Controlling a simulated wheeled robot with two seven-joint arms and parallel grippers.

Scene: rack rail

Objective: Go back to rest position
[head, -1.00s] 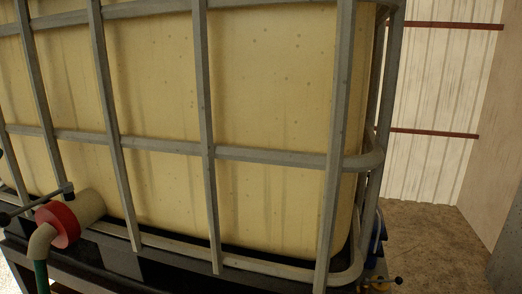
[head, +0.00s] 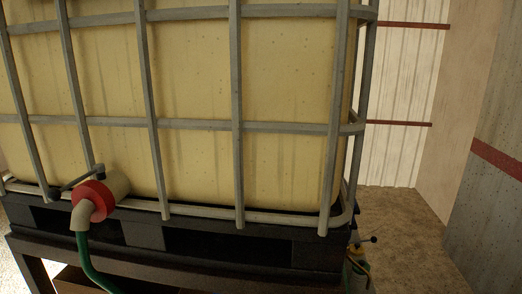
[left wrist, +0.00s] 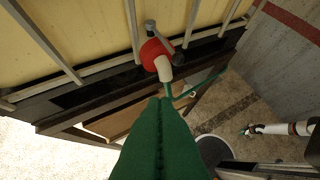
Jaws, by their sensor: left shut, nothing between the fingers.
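My left gripper (left wrist: 160,103) fills the lower middle of the left wrist view. Its two green fingers are pressed together with a thin seam between them, and they hold nothing. Beyond the fingertips is the tank's outlet valve (left wrist: 152,53), with a red collar, a dark handle and a pale elbow; the fingers look apart from it. The valve (head: 92,194) also shows at the lower left of the head view. Neither gripper shows in the head view. A small white and red part at the right of the left wrist view seems to be my right arm; its jaws are too small to read.
A large yellowish caged tank (head: 190,75) stands on a black pallet base (head: 215,245). A green hose (head: 92,268) hangs from the valve. A small fitting with a black knob (head: 358,252) is by the tank's right corner. Bare floor (head: 395,215) and walls lie to the right.

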